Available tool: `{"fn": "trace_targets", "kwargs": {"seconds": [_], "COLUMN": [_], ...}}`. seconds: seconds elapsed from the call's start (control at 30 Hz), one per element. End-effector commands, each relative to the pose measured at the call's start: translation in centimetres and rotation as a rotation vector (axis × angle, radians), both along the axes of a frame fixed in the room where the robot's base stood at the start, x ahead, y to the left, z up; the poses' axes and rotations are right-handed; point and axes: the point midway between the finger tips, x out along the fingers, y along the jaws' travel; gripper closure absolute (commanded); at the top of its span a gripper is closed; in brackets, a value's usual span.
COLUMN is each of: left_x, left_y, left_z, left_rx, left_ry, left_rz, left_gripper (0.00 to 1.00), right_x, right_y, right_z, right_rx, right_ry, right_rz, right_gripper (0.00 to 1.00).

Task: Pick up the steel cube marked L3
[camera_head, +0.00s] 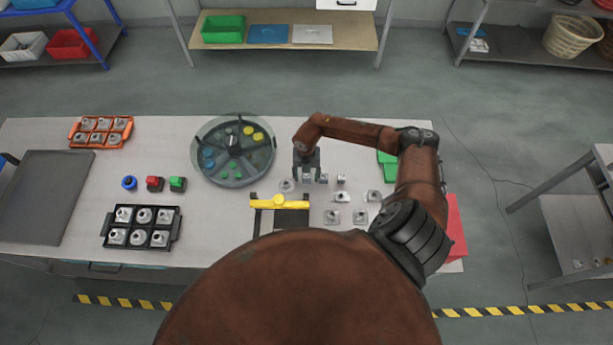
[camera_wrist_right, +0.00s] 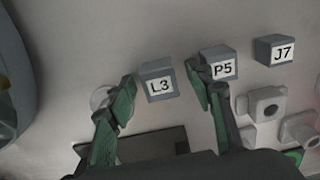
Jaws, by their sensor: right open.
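The grey steel cube marked L3 (camera_wrist_right: 158,82) shows in the right wrist view, its label facing the camera. My right gripper (camera_wrist_right: 160,76) is open, with one finger on each side of the L3 cube in that picture; I see no contact. In the head view my right gripper (camera_head: 307,173) points down over the table, by a row of small grey cubes. The cube marked P5 (camera_wrist_right: 218,66) is just right of the right-hand finger, which partly covers it. The cube marked J7 (camera_wrist_right: 274,50) stands farther right. My left gripper is not in view.
A round tank (camera_head: 232,181) with a divided interior stands left of my right gripper. A yellow-handled black item (camera_head: 278,203) lies nearer. Several metal parts (camera_head: 332,216) lie to the right. A black tray (camera_head: 109,241) and an orange tray (camera_head: 78,140) hold parts farther left.

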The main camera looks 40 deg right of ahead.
Motion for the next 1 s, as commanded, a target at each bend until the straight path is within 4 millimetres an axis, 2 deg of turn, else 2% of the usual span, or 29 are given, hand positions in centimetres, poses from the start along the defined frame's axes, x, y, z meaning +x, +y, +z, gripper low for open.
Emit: {"fn": "trace_targets", "kwargs": {"seconds": [0.27, 0.9, 1.0], "left_x": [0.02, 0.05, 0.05], "left_y": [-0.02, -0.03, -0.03], "left_z": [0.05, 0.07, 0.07], "left_rx": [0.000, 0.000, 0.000], "left_ry": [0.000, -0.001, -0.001], "left_rz": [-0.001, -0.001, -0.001], "left_gripper": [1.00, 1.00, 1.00], "right_x": [0.00, 0.03, 0.03], "right_y": [0.01, 0.00, 0.00], "right_z": [-0.42, -0.36, -0.35], "right_rx": [0.000, 0.000, 0.000], "right_ry": [0.000, 0.000, 0.000], "right_rz": [0.000, 0.000, 0.000], "right_gripper": [0.52, 0.96, 1.00]}}
